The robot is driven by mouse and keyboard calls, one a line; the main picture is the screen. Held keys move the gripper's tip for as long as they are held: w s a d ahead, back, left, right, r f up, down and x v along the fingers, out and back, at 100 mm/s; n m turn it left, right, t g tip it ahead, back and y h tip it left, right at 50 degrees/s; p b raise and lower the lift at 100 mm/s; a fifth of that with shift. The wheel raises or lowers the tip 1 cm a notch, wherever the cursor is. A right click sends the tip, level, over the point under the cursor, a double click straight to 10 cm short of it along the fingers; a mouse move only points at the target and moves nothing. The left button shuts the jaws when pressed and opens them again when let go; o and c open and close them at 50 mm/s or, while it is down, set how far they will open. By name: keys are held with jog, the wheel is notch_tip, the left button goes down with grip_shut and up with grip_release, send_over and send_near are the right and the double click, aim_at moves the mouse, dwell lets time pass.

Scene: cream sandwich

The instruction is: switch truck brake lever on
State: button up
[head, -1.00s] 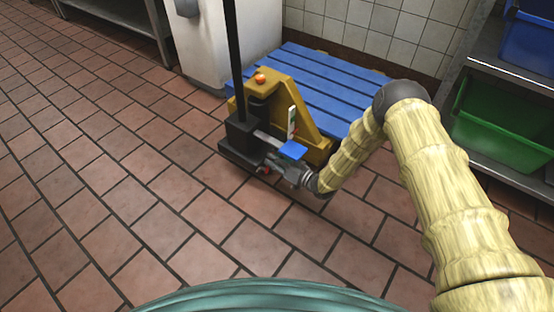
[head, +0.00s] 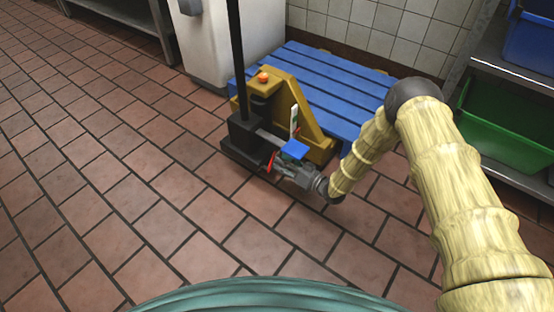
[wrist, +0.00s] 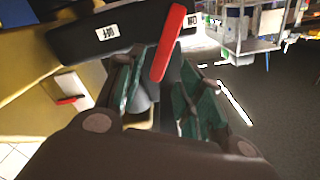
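The yellow truck (head: 312,128) stands on the tiled floor, with a black base and post at its front. Its red brake lever (head: 270,161) is at the low front end. In the wrist view the red lever (wrist: 168,45) sticks out from a black panel (wrist: 140,28) with an OFF label (wrist: 108,32) on the left and an upside-down ON label (wrist: 193,20) on the right. The lever lies nearer the ON label. My gripper (wrist: 158,95) is open, its teal fingers apart just below the lever tip. I cannot tell whether a finger touches it. My gripper is also beside the lever in the head view (head: 285,168).
A blue pallet (head: 330,85) lies behind the truck against the wall. A shelf with a green crate (head: 500,140) and a blue crate (head: 530,40) stands at the right. A white pillar (head: 225,45) is at the back. The floor at left and front is clear.

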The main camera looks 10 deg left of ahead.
jog(key=v, duration=0.8)
jog(key=shift+d, duration=0.15)
jog(key=shift+s, duration=0.1)
jog(key=s+d+f+m+g+h+p, duration=0.1)
jog(key=s+d+f+m+h+p, duration=0.15)
jog(key=s+d+h, duration=0.55)
jog(key=s+d+f+m+g+h+p, duration=0.1)
jog(key=s+d+f+m+h, duration=0.25)
jog(key=s, duration=0.75)
jog(key=s+d+r+g+h+p, duration=0.1)
jog(key=s+d+r+g, duration=0.2)
jog(key=s, duration=0.5)
jog(key=s+d+r+g+h+p, duration=0.1)
jog(key=s+d+r+g+h, duration=0.1)
jog(key=s+d, duration=0.45)
jog(key=s+d+r+g+h+p, duration=0.1)
jog(key=s+d+r+g, duration=0.15)
jog(key=s, duration=0.75)
notch_tip(320, 180, up, 37)
jog(key=p, duration=3.7)
jog(key=shift+a+r+m+t, duration=0.2)
jog(key=shift+r+m+t, duration=0.05)
jog(key=shift+m+t, duration=0.15)
